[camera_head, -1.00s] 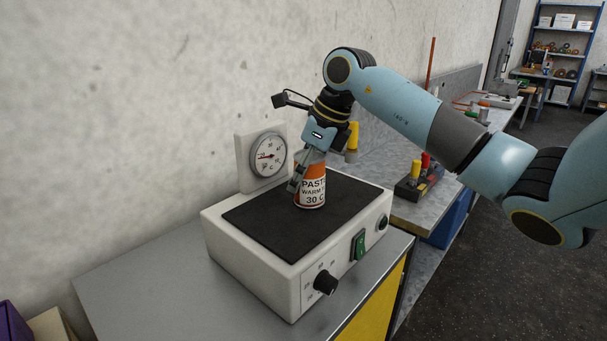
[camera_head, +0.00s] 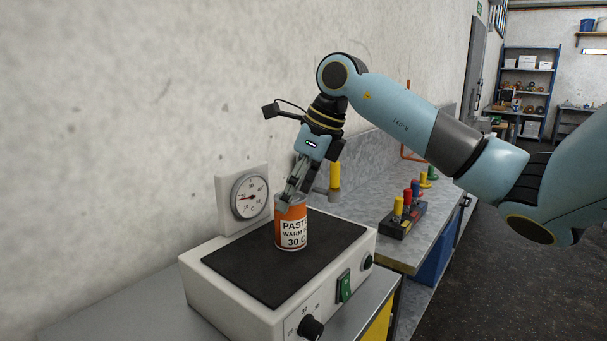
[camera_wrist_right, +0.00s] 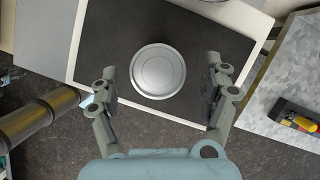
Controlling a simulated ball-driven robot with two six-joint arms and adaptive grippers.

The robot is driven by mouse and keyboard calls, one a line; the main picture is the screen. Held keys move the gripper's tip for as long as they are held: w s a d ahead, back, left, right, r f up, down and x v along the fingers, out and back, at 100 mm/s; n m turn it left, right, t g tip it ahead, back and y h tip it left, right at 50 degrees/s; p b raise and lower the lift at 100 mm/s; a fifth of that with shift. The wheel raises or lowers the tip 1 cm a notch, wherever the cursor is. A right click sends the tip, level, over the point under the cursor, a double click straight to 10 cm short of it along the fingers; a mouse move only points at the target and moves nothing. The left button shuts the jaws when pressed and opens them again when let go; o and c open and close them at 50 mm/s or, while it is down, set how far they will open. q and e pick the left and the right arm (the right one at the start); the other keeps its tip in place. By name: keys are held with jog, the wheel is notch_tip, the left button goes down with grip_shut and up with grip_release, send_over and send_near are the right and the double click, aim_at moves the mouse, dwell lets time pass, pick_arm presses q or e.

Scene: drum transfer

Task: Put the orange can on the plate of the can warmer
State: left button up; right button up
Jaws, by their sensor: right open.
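The orange can (camera_head: 291,226), with a white label reading "PASTE WARM 30 C", stands upright on the black plate (camera_head: 325,237) of the white can warmer (camera_head: 232,306). My right gripper (camera_head: 291,196) is above and at the top of the can in the head view. In the right wrist view the can's round silver lid (camera_wrist_right: 158,71) shows between the two spread fingers of the gripper (camera_wrist_right: 163,90), with clear gaps on both sides. The gripper is open. My left gripper is not in view.
A dial gauge (camera_head: 249,194) stands behind the warmer near the wall. A dark block with several coloured-handled tools (camera_head: 402,220) lies on the bench to the right. The plate around the can is bare.

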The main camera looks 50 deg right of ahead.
jog(key=b+v, duration=0.1)
jog(key=v, duration=0.5)
jog(key=shift+s+r, duration=0.1)
dwell(0.4)
